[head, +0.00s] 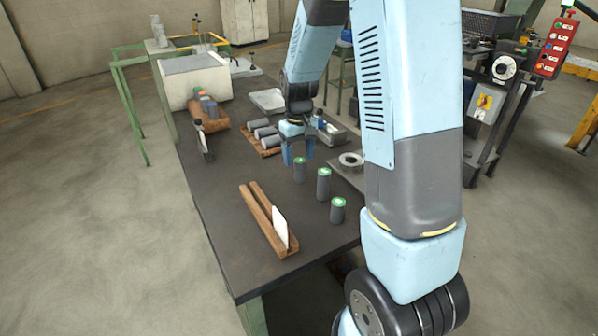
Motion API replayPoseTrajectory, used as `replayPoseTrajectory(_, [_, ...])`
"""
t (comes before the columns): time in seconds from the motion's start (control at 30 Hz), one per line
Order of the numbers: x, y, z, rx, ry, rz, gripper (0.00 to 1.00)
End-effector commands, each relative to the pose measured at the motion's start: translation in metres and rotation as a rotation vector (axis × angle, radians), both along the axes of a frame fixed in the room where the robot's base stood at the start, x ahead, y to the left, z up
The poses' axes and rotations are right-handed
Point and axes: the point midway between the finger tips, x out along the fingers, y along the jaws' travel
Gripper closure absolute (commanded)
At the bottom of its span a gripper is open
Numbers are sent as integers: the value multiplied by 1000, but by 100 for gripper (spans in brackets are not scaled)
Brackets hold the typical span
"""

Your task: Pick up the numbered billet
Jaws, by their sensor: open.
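Three grey upright cylinders with green tops stand on the dark bench, right of the wooden rack: a back billet (299,170), a middle billet (323,184) and a front billet (338,210). A pale mark shows on the green tops, too small to read, so I cannot tell which is the numbered one. My gripper (299,160) points down over the bench with its blue fingers apart. It is just behind or above the back billet; the exact gap cannot be told from this view. Several grey cylinders (265,132) lie on a wooden tray behind the gripper.
A slotted wooden rack (262,221) holding a white plate (280,228) stands at the bench's front. A ring-shaped part (351,160) lies to the right. A white box (193,80), a brown wooden block (209,118) and a pale tray (267,101) are further back. Bare bench (220,190) lies left of the rack.

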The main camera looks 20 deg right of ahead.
Motion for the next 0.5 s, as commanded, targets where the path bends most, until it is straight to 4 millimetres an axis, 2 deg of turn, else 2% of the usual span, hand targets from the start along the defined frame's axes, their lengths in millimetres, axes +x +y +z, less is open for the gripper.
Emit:
replayPoseTrajectory(0.17, [0, -1, -10, 0, 1, -1, 33])
replayPoseTrajectory(0.5, [2, -5, -51, -1, 0, -1, 33])
